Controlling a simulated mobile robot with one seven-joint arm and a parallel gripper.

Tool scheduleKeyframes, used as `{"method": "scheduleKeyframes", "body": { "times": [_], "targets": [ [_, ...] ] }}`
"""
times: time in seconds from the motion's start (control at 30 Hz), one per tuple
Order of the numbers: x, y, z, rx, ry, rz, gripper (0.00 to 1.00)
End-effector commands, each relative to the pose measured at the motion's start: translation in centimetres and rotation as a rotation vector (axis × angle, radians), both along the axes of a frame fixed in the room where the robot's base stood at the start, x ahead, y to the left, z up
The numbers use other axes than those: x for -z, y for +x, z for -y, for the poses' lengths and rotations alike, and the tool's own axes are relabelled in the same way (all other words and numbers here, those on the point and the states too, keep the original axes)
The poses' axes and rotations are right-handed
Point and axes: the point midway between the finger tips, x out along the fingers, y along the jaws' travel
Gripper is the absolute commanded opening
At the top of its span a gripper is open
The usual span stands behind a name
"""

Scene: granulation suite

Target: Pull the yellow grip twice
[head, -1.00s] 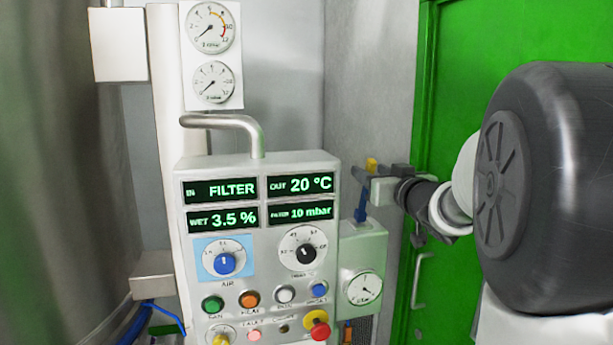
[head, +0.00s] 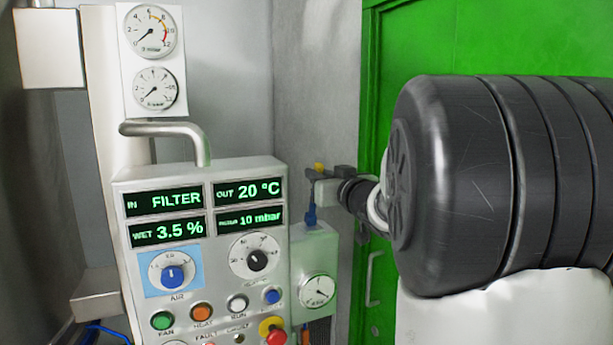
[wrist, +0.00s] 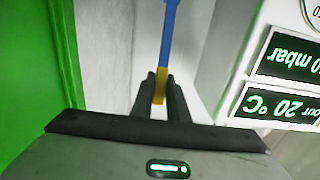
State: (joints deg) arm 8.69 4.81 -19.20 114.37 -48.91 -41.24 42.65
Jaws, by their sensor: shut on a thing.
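The yellow grip (wrist: 160,92) sits between the two dark fingers of my gripper (wrist: 159,80) in the wrist view. My gripper is shut on it. A blue lever or cord (wrist: 169,35) runs straight away from the grip. In the head view the yellow grip (head: 319,167) shows as a small spot at the tip of my gripper (head: 318,178). The blue part (head: 310,214) hangs below, above a pale green box (head: 328,255) with a gauge. My gripper hides part of the blue piece.
The control panel (head: 205,285) with displays, knobs and coloured buttons stands left of the box. A bent metal pipe (head: 170,130) rises behind it. A green door (head: 440,35) with a handle is at the right. My dark arm covers much of the right side.

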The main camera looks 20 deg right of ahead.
Motion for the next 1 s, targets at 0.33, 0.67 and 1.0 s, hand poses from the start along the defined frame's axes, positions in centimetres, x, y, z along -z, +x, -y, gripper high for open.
{"method": "scheduleKeyframes", "body": {
  "times": [0.33, 0.67, 1.0],
  "targets": [
    [1.5, -2.6, 0.1, 0.002, 0.001, -0.005, 0.02],
    [1.5, -2.8, 0.1, 0.001, 0.000, -0.005, 0.01],
    [3.3, -4.7, 0.2, 0.002, 0.002, -0.006, 0.02]
  ]
}}
